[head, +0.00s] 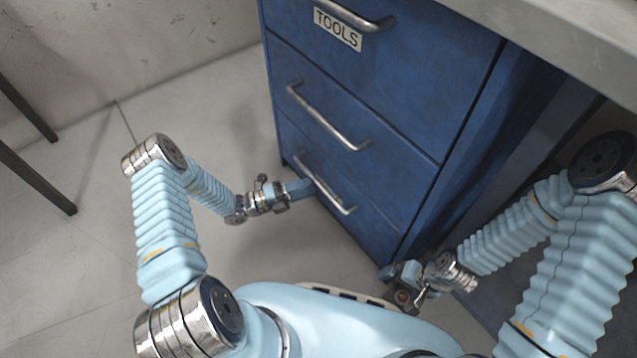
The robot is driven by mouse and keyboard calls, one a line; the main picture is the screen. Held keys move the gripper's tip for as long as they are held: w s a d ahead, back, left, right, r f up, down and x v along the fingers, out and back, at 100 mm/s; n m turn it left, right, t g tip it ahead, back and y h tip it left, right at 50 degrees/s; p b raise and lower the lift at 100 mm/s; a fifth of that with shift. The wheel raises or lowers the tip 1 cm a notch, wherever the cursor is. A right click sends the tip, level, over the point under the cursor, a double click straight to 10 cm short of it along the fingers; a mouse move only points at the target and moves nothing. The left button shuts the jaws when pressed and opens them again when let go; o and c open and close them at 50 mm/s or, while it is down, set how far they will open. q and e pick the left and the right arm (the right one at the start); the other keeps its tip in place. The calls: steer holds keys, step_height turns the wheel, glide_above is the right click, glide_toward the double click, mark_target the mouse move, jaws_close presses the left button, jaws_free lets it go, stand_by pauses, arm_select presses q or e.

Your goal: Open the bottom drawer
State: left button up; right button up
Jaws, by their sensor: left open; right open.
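The blue drawer cabinet (350,95) stands in the middle of the head view, with three drawers stacked. The bottom drawer (365,218) looks shut and has a curved metal handle (335,198). My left gripper (308,186) is at the left part of this handle, its fingertips at or very near the bar. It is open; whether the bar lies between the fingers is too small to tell. My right gripper (388,272) is open and empty, low near the cabinet's bottom right corner, apart from the handle.
The middle drawer handle (325,120) sits above the bottom one. The top drawer carries a TOOLS label (338,30). A grey worktop (560,35) overhangs at the upper right. Dark legs (35,175) stand at the far left. The floor (85,240) left of the cabinet is clear.

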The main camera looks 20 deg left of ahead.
mark_target(318, 183)
arm_select(q)
steer(key=shift+x, duration=2.2)
jaws_close()
